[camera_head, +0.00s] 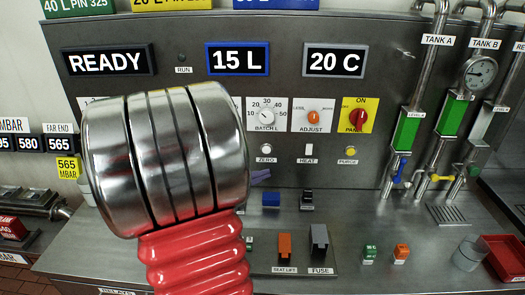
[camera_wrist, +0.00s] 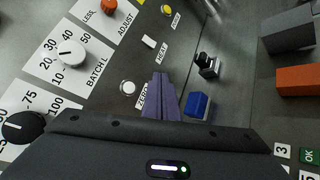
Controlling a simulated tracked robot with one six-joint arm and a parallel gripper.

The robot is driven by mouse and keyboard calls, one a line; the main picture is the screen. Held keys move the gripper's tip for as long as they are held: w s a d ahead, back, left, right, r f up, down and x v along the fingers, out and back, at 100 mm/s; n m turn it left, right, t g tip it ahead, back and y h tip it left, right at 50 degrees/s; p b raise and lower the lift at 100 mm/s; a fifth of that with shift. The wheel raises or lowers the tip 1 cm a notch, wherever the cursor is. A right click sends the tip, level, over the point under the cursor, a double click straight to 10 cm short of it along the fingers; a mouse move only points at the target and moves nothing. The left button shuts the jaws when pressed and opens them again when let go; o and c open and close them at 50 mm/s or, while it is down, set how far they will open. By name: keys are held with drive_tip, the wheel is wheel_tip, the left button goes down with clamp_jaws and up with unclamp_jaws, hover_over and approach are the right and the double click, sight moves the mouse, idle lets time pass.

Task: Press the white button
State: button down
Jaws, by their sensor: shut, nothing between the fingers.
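The white button (camera_head: 266,149) is small and round, above the label ZERO on the grey panel. In the wrist view the white button (camera_wrist: 127,87) lies just left of my fingers and is not covered. My gripper (camera_wrist: 159,80) has purple fingers, shut together with nothing between them. In the head view part of my gripper (camera_head: 260,174) shows just below the ZERO label; my arm hides the rest. It appears apart from the button, but the exact gap to the panel cannot be told.
A white rectangular piece (camera_head: 309,149) marked HEAT and a yellow button (camera_head: 350,151) marked PURGE sit right of ZERO. The BATCH L dial (camera_head: 267,114) is above. A blue block (camera_head: 271,199) and a black switch (camera_head: 307,198) stand below, close to my fingers.

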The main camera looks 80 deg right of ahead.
drive_tip(key=shift+w+d, duration=0.35)
drive_tip(key=shift+d, duration=1.1)
drive_tip(key=shift+w+d, duration=0.3)
drive_tip(key=shift+d, duration=1.1)
drive_tip(key=shift+w+d, duration=0.35)
drive_tip(key=shift+d, duration=1.1)
drive_tip(key=shift+d, duration=0.15)
drive_tip(key=shift+w+d, duration=0.1)
drive_tip(key=shift+d, duration=0.15)
drive_tip(key=shift+w+d, duration=0.1)
drive_tip(key=shift+d, duration=0.35)
drive_tip(key=shift+a, duration=0.15)
drive_tip(key=shift+s+a, duration=0.2)
drive_tip(key=shift+a, duration=0.55)
drive_tip(key=shift+s+a, duration=0.2)
drive_tip(key=shift+a, duration=0.6)
drive_tip(key=shift+s+a, duration=0.15)
drive_tip(key=shift+a, duration=0.65)
drive_tip(key=shift+s+a, duration=0.2)
drive_tip(key=shift+a, duration=0.6)
